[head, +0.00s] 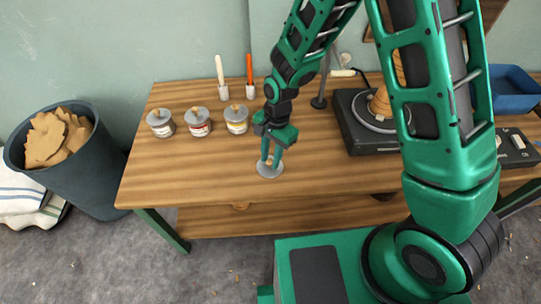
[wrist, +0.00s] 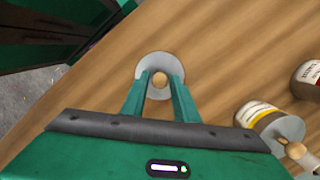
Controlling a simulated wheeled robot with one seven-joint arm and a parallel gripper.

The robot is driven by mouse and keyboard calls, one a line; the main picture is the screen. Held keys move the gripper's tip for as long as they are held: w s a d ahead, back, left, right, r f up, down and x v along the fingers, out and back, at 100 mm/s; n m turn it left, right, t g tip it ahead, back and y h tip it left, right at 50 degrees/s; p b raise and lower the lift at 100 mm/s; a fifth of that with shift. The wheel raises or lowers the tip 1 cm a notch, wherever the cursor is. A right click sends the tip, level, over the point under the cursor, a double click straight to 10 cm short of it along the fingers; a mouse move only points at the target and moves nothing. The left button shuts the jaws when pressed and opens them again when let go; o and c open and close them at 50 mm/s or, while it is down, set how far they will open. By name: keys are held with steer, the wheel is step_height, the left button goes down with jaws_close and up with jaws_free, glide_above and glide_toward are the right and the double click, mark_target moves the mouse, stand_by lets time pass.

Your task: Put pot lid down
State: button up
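The pot lid (head: 264,175) is a flat grey disc with a small round wooden knob. It appears to lie flat on the wooden workbench, right of the lidded pots and near the front edge. My gripper (head: 270,160) points down over it, with one finger on each side of the knob. In the wrist view the lid (wrist: 158,60) shows behind the fingertips (wrist: 161,80), with the knob between them. A narrow gap seems to show beside the knob, so the fingers look open around it. Contact with the knob is hard to judge.
Several lidded paint pots (head: 197,128) stand left of my gripper; the nearest (head: 236,127) has a yellow label. Two brushes (head: 220,75) stand behind them. A turntable (head: 353,125) sits to the right. The workbench (head: 180,180) is clear at front left. A dark bin (head: 95,165) stands left.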

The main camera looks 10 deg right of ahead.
steer(key=shift+o, duration=0.7)
steer(key=shift+r, duration=0.25)
step_height(320, 180, up, 12)
steer(key=w+d, duration=0.1)
steer(key=shift+w+d+f, duration=0.15)
steer(key=shift+d, duration=0.05)
steer(key=s+d+r, duration=0.1)
steer(key=d+r, duration=0.2)
steer(key=d, duration=0.4)
steer(key=s+d+r+n+t, duration=0.1)
steer(key=s+d+r, duration=0.15)
steer(key=d, duration=0.45)
steer(key=s+d+r, duration=0.1)
steer(key=d+r, duration=0.3)
steer(key=d, duration=0.2)
steer(key=s+d+r+n, duration=0.1)
steer(key=s+d+r, duration=0.1)
steer(key=s+d, duration=0.5)
steer(key=s+d+r+n+h, duration=0.1)
steer(key=s+d+r, duration=0.1)
steer(key=s+d, duration=0.4)
steer(key=s, duration=0.5)
steer(key=shift+d+r, duration=0.35)
